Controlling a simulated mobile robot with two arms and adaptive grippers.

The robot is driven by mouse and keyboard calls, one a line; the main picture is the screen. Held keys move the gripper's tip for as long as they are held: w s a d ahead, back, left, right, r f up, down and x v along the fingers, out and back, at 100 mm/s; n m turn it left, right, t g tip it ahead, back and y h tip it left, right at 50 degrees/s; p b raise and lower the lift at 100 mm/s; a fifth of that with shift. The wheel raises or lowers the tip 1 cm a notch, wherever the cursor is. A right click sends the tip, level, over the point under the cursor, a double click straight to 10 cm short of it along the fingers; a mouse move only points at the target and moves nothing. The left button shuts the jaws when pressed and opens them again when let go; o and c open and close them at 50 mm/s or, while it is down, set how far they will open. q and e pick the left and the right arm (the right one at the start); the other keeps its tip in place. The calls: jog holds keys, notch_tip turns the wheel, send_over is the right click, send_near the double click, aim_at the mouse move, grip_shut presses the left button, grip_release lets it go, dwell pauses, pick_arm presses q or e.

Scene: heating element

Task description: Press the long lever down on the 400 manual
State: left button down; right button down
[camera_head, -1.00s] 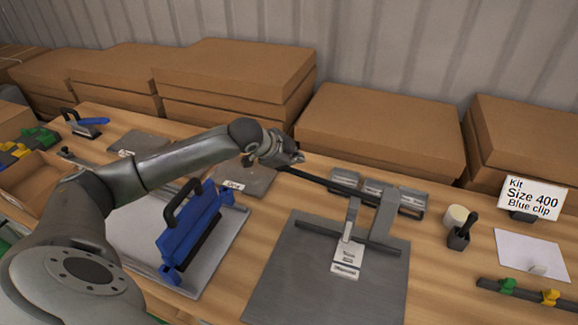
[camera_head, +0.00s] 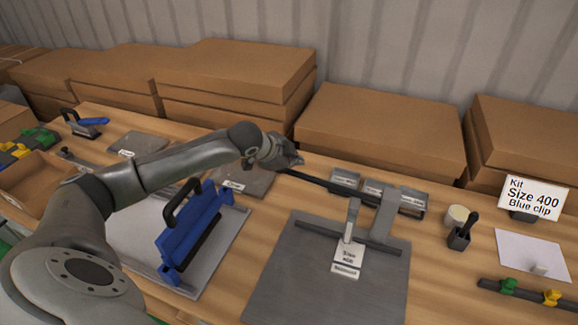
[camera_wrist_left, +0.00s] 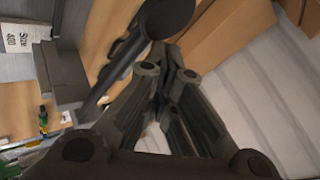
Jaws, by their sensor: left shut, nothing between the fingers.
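The 400 manual is a grey plate (camera_head: 310,285) with an upright bracket and a white label that reads 400, at the front middle of the bench. Its long dark lever (camera_head: 335,187) runs from the bracket up and left to my left gripper. My left gripper (camera_head: 295,161) is shut and empty, close to the lever's far end. In the left wrist view the lever (camera_wrist_left: 118,62) and its round dark knob (camera_wrist_left: 165,14) lie close to the shut fingers (camera_wrist_left: 160,55). I cannot tell whether they touch. My right gripper is not in view.
Small grey trays (camera_head: 345,178) lie behind the lever. Cardboard boxes (camera_head: 380,125) line the back.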

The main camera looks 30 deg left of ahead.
aim_at(290, 173)
pick_arm(q)
jog(key=shift+s+a+f+b, duration=0.15)
jog(key=shift+f+b, duration=0.65)
jog(key=shift+f, duration=1.5)
dwell(1.3)
jog(key=shift+r, duration=0.1)
dwell(0.4)
jog(key=shift+w+d+r+p, duration=0.1)
jog(key=shift+r+p, duration=1.5)
jog(key=shift+p, duration=0.25)
jog(key=shift+w+d+r+p, duration=0.1)
jog(key=shift+r+p, duration=1.45)
jog(key=shift+p, duration=0.25)
notch_tip(290, 173, up, 3)
jog(key=p, duration=0.3)
jog(key=shift+d+f, duration=0.1)
notch_tip(290, 173, up, 2)
jog(key=shift+d+r+p, duration=0.15)
jog(key=shift+p, duration=0.4)
